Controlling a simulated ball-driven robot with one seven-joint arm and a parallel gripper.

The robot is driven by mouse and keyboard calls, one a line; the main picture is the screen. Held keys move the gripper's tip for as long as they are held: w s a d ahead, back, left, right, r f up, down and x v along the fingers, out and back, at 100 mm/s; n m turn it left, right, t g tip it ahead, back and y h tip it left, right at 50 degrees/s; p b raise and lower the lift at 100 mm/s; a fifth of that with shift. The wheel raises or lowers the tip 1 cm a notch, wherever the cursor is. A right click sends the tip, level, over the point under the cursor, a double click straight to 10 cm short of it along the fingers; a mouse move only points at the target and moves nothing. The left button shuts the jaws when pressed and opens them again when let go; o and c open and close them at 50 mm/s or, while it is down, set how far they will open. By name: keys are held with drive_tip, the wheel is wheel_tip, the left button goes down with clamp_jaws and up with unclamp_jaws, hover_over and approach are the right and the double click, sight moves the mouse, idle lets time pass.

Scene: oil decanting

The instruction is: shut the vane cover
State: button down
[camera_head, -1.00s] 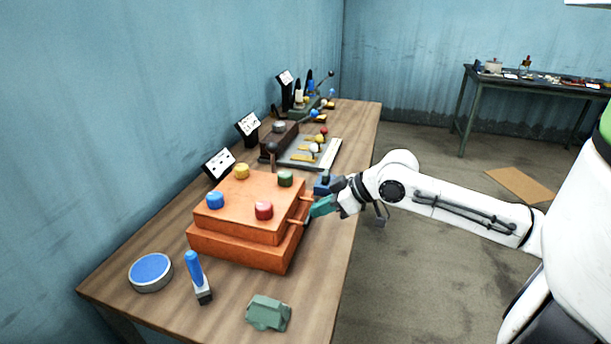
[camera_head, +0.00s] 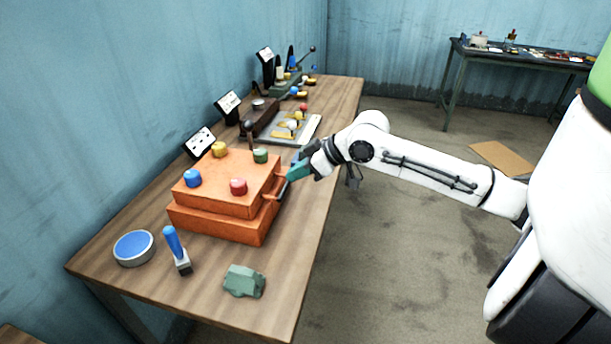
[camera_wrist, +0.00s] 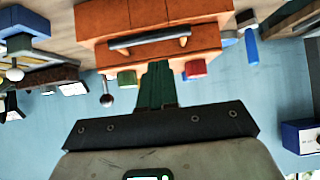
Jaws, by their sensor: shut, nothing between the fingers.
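An orange box (camera_head: 214,222) stands on the wooden bench, with an upper block (camera_head: 205,197) on a wider base. I take this upper part to be the vane cover, but cannot be sure. Blue, yellow, red and green knobs stand on its top. A dark bar handle (camera_wrist: 150,38) on two orange posts sticks out from its right side. My gripper (camera_head: 290,176), with green fingers, is shut and empty beside this handle. In the wrist view, which is upside down, the fingers (camera_wrist: 158,82) point at the box. I cannot tell whether they touch it.
A blue-topped round tin (camera_head: 133,248), a blue-handled tool (camera_head: 176,250) and a green lump (camera_head: 244,281) lie at the near end of the bench. A tray with coloured balls (camera_head: 300,130) lies beyond the box. Open floor is right of the bench.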

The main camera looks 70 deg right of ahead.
drive_tip(key=f+b+v, duration=0.1)
drive_tip(key=v, duration=0.9)
drive_tip(key=shift+s+b, duration=0.3)
drive_tip(key=shift+s, duration=0.05)
